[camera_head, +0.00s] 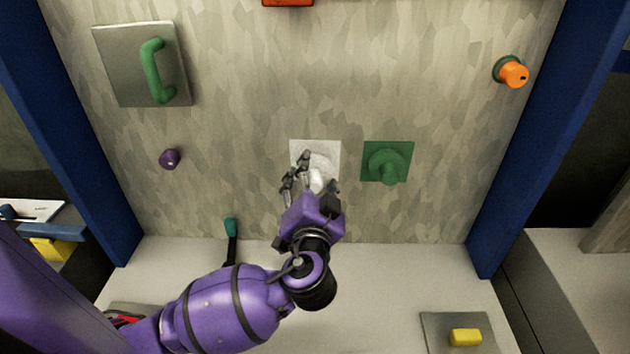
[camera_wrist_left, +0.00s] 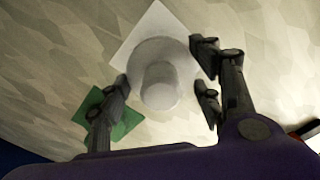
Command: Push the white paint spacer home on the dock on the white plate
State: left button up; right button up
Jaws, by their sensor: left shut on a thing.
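The white plate (camera_head: 328,148) is a square on the patterned wall, just left of a green plate. The white paint spacer (camera_head: 318,178) is in front of it, partly hidden by my left gripper (camera_head: 316,172). In the left wrist view the spacer (camera_wrist_left: 158,90) is a round white piece with a wide disc behind a narrower stub. The dock is hidden, and I cannot tell whether the spacer is fully seated. My right gripper is not in view.
A green plate (camera_head: 370,175) with a green round piece (camera_head: 388,163) is close on the right. A metal panel with a green handle (camera_head: 151,70), a purple knob (camera_head: 170,158) and an orange knob (camera_head: 514,74) are on the wall. A teal-handled tool (camera_head: 231,228) is below left. Blue posts flank the wall.

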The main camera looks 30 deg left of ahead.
pick_arm(q)
jog(key=shift+w+a, duration=0.1)
jog(key=shift+w, duration=0.2)
dwell(0.4)
jog(key=shift+w+a, duration=0.35)
jog(key=shift+w, duration=0.3)
jog(key=shift+w+a, duration=0.2)
jog(key=shift+w, duration=0.25)
jog(key=o, duration=1.3)
jog(key=shift+c, duration=0.2)
jog(key=shift+s, duration=0.1)
jog(key=shift+s+d, duration=0.25)
jog(key=shift+s, duration=0.1)
jog(key=v, duration=1.1)
